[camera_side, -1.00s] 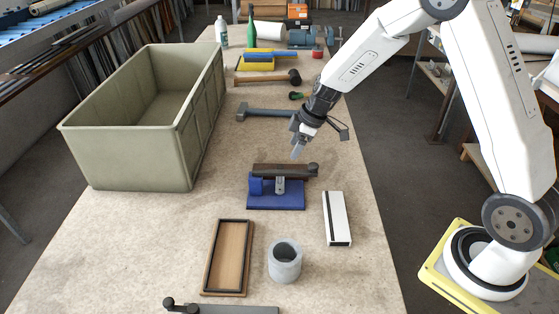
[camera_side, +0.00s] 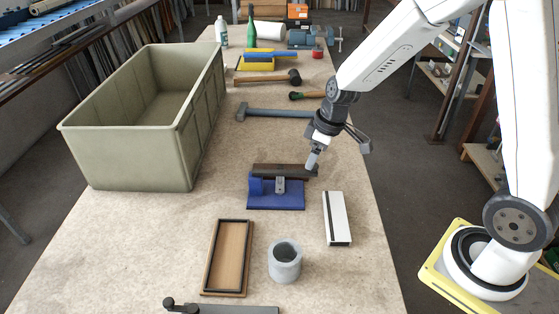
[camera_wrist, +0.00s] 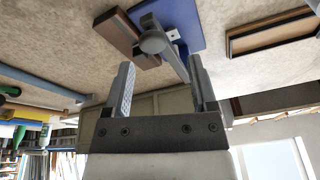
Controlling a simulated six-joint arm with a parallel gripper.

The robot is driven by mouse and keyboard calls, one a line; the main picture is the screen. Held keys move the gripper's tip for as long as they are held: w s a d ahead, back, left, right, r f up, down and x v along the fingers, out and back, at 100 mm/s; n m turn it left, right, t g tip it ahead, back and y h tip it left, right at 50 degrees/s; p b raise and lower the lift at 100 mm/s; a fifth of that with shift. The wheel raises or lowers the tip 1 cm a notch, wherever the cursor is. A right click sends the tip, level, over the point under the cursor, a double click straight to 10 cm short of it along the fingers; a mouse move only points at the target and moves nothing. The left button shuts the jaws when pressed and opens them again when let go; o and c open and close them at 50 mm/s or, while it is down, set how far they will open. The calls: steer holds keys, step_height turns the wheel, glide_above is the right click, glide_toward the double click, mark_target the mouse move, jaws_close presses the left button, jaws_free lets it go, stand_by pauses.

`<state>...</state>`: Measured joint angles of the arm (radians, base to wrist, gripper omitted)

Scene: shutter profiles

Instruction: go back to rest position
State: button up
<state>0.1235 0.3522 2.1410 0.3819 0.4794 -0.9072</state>
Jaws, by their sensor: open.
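My gripper (camera_side: 313,162) is in the side view, pointing down near the right end of the dark brown profile (camera_side: 275,170). That profile lies on a blue fixture (camera_side: 275,201) on the bench. In the wrist view, the two fingers of my gripper (camera_wrist: 162,68) are spread apart with nothing held between them. Beyond the fingertips I see a rounded grey knob, the dark profile (camera_wrist: 112,38) and the blue base (camera_wrist: 192,14). From the side view I cannot tell how far the fingertips are from the profile's end.
A large green crate (camera_side: 125,157) stands at the left. A white profile (camera_side: 337,219), a wooden tray (camera_side: 228,258) and a grey cylinder (camera_side: 285,264) are in front. Hammers (camera_side: 275,113) and other tools lie behind. Bench surface between crate and fixture is clear.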

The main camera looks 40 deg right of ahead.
steer(key=s+a+r+m+h, duration=0.1)
steer(key=s+m, duration=0.4)
steer(key=s, duration=0.7)
steer(key=shift+a+r+h, duration=0.15)
steer(key=shift+a+h, duration=0.15)
steer(key=shift+a, duration=0.15)
